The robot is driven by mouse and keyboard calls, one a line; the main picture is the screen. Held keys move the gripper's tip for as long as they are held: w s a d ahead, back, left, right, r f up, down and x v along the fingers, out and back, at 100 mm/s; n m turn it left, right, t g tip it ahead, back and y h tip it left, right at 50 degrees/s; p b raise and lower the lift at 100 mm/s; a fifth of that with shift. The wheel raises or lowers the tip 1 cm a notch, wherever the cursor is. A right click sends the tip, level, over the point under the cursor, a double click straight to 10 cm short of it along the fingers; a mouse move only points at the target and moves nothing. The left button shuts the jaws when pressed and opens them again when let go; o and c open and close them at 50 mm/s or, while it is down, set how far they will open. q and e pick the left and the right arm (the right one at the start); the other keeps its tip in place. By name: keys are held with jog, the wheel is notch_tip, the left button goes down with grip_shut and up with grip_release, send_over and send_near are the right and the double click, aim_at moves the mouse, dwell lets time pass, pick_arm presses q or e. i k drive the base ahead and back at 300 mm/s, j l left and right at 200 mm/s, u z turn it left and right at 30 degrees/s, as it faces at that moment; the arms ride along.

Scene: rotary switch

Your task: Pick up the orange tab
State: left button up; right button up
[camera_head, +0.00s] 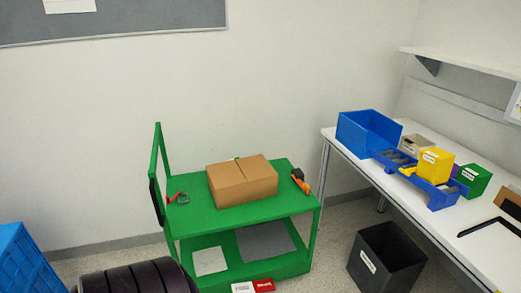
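A small orange-and-black object (301,182) lies at the right end of the green cart's (205,217) top shelf, beside the cardboard box (243,181). It is the only clearly orange thing in view; it is too small to tell whether it is the orange tab or a tool. Neither of my grippers shows in the head view, and nothing in view is held.
A red-and-dark item (178,198) lies left on the cart. The white table (351,155) at right bears a blue bin (368,132), yellow box (434,165) and green box (474,180). A black bin (385,262) stands on the floor between cart and table.

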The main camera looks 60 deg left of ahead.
aim_at(307, 193)
jog(key=u, duration=1.4)
